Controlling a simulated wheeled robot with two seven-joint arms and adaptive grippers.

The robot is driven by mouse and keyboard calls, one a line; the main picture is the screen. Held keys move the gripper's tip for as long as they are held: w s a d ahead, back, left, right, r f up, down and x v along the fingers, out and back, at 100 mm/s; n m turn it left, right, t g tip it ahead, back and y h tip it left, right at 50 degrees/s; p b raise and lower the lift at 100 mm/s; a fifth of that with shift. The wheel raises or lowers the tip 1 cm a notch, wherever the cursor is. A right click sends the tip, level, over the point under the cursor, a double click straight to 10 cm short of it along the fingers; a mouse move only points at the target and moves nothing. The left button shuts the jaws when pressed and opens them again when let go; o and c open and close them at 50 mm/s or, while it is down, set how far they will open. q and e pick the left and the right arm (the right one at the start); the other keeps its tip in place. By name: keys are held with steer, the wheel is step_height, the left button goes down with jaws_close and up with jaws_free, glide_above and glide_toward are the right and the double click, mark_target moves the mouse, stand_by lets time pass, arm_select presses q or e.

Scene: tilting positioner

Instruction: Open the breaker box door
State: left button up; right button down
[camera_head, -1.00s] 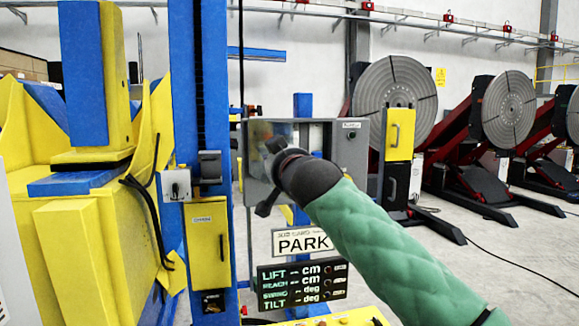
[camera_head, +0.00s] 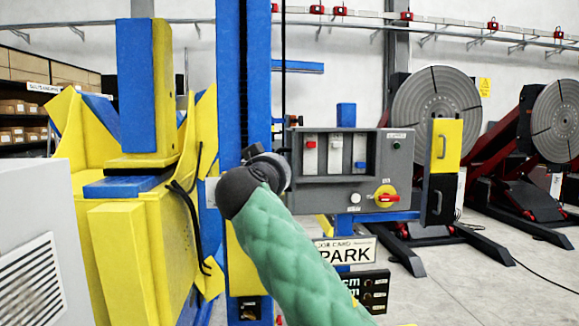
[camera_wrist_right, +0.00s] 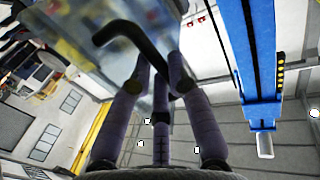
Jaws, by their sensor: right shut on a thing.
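The breaker box is a grey cabinet (camera_head: 325,192) right of the blue column in the head view. Its front shows a row of small switches (camera_head: 335,153) with red, white and blue parts, uncovered. My right gripper (camera_head: 268,168) is at the box's left edge, at the end of the green-sleeved arm. In the right wrist view its fingers (camera_wrist_right: 160,95) are closed around a bent black handle (camera_wrist_right: 128,40), beside a see-through pane (camera_wrist_right: 198,70) that looks like the door. In the head view the door is mostly hidden or edge-on behind my gripper. My left gripper is out of view.
A red-and-yellow rotary switch (camera_head: 385,196) sits low on the box. A yellow-and-black box (camera_head: 443,150) stands to its right. The blue column (camera_head: 230,70) and yellow machine (camera_head: 130,250) are close on the left. A PARK sign (camera_head: 345,253) hangs below. Open floor lies at right.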

steer(key=shift+w+a+m+h, duration=0.15)
steer(key=shift+a+m+h, duration=0.15)
steer(key=shift+a, duration=0.3)
steer(key=shift+f, duration=0.1)
steer(key=c, duration=1.2)
jaws_free()
steer(key=shift+o, duration=0.2)
steer(key=v, duration=1.2)
